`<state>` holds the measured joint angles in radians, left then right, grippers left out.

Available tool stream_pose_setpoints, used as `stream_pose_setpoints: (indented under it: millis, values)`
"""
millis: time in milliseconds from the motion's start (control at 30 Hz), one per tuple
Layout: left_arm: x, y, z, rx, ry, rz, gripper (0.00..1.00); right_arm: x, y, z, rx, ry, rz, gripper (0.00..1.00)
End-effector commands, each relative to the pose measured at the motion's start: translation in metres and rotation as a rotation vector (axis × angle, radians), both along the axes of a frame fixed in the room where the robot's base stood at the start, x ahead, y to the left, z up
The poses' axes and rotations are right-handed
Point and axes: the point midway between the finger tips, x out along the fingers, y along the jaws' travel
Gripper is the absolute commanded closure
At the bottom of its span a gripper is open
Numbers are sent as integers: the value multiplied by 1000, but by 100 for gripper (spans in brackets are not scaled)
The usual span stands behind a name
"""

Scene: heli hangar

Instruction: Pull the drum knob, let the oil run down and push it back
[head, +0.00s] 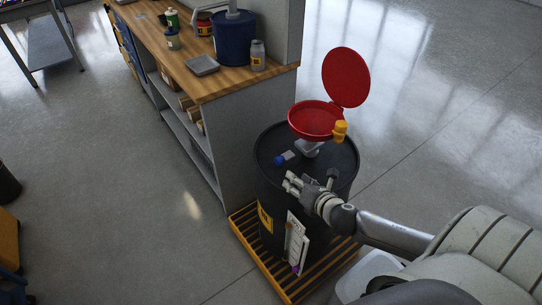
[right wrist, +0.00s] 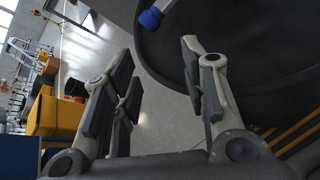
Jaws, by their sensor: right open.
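A black drum (head: 310,205) stands upright on a yellow-and-black slatted pallet, and its dark top fills the upper right of the right wrist view (right wrist: 250,40). A red funnel (head: 315,120) with its round lid raised sits on the drum. A yellow piece (head: 340,131) is on the funnel's right side. A small blue knob (head: 280,160) is at the left of the drum top and also shows in the right wrist view (right wrist: 150,18). My right gripper (head: 290,183) is open and empty near the drum's front rim, short of the blue knob. My left gripper is out of view.
The pallet (head: 243,240) juts out around the drum's base. A wooden-topped workbench (head: 230,85) stands close behind left, carrying a blue container (head: 234,38), a grey tray (head: 202,65) and small bottles. Papers (head: 296,240) hang on the drum's front.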

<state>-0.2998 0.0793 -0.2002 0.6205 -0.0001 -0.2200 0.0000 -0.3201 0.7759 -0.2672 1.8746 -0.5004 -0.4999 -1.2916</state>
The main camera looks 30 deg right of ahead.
Motion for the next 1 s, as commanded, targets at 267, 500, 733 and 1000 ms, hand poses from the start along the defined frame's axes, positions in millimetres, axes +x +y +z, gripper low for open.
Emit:
stream_pose_setpoints:
  millis: [267,500,733,1000]
  values:
    - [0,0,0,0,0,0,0,22,-23,15,-469,-43,348,60]
    - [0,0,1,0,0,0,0,32,-24,13,-519,-48,384,60]
    - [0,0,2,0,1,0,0,56,-22,4,-516,-49,383,60]
    - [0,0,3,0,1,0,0,88,-20,-10,-514,-48,381,60]
